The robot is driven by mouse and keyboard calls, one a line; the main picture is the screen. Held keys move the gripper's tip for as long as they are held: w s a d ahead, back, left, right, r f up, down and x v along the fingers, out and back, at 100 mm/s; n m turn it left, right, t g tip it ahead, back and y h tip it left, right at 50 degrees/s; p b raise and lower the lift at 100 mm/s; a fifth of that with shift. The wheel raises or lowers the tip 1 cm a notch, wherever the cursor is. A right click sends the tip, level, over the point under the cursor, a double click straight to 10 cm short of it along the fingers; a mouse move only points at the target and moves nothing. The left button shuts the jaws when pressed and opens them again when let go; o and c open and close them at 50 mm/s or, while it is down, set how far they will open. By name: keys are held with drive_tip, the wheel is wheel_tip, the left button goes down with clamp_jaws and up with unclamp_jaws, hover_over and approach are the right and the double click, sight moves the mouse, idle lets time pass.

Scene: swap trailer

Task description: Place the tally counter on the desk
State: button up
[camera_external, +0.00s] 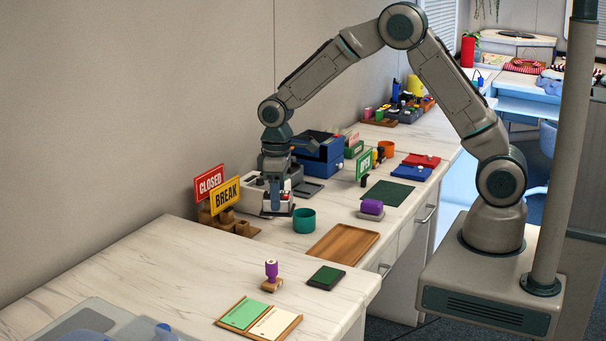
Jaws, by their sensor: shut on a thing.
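My gripper (276,206) points straight down, low over the white marbled desk (330,222) near the wall. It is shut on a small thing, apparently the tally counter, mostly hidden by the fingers. A pale, dark-edged piece shows at the fingertips, and small red and white bits show just behind. I cannot tell whether the held thing touches the desk, a holder or only air.
A teal cup (304,221) stands just right of my gripper. CLOSED (209,182) and BREAK (226,194) signs stand left. A blue box (320,158) stands behind.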

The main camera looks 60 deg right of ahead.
drive_tip(key=s+a+r+n, duration=0.25)
drive_tip(key=a+n, duration=0.25)
drive_tip(key=a, duration=0.6)
drive_tip(key=s+a+r+n, duration=0.1)
drive_tip(key=a+r+n, duration=0.25)
drive_tip(key=a, duration=0.65)
drive_tip(key=s+a+r+n, duration=0.25)
drive_tip(key=a+n, duration=0.25)
drive_tip(key=a, duration=0.6)
drive_tip(key=p, duration=0.4)
hover_over(196, 320)
wheel_tip(196, 320, down, 6)
drive_tip(key=shift+w+f, duration=0.1)
drive_tip(key=shift+f, duration=0.1)
drive_tip(key=shift+f+p, duration=0.6)
drive_tip(key=shift+f, duration=1.5)
drive_tip(key=shift+f, duration=0.15)
drive_tip(key=o, duration=1.4)
